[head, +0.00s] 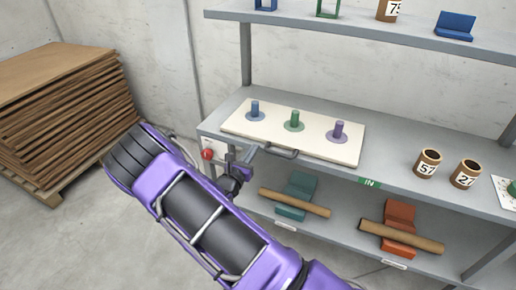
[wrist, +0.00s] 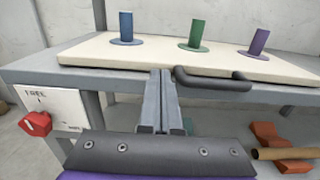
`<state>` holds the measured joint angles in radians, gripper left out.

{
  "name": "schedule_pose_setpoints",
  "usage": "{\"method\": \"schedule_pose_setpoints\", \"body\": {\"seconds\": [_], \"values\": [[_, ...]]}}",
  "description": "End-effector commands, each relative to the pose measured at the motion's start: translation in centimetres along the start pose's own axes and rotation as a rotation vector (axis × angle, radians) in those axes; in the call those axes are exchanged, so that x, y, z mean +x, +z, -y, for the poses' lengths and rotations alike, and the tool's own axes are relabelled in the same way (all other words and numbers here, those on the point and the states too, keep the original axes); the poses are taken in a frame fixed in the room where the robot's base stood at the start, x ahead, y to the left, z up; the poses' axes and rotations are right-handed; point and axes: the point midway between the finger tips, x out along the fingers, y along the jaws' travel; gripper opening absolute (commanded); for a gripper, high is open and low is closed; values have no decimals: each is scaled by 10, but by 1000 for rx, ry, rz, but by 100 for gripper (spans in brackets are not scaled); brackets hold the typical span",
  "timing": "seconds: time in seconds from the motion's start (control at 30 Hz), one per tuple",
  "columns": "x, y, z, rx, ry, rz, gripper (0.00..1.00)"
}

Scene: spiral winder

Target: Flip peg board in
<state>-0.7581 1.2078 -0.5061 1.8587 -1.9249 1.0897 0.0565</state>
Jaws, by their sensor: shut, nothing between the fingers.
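The peg board (head: 240,120) is a cream panel lying flat on the middle shelf. Blue (head: 255,110), green (head: 294,120) and purple (head: 339,131) pegs stand upright on it. A dark bar handle (head: 284,153) runs along its front edge and also shows in the wrist view (wrist: 213,84). My gripper (head: 251,153) is shut and empty in front of the board's edge, beside the handle's left end. In the wrist view its fingers (wrist: 160,76) point at the board's edge; I cannot tell whether they touch the board or handle.
A green IN label (head: 370,183) marks the shelf edge (head: 440,197). Numbered tubes (head: 427,163) stand to the right. A red knob (wrist: 36,123) sits on a white panel at the left. Teal (head: 298,191) and orange (head: 398,222) holders with brown rods sit on the shelf below.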

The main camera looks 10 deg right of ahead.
Motion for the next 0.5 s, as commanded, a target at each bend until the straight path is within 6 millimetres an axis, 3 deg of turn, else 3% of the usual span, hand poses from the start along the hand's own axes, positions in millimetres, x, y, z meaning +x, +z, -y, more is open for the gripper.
{"method": "schedule_pose_setpoints", "body": {"seconds": [0.03,0.2,0.5], "values": [[-15,1,-2,-2,5,-3,0],[-56,0,-1,-2,4,-2,0],[-96,0,0,-1,1,-1,0]]}}
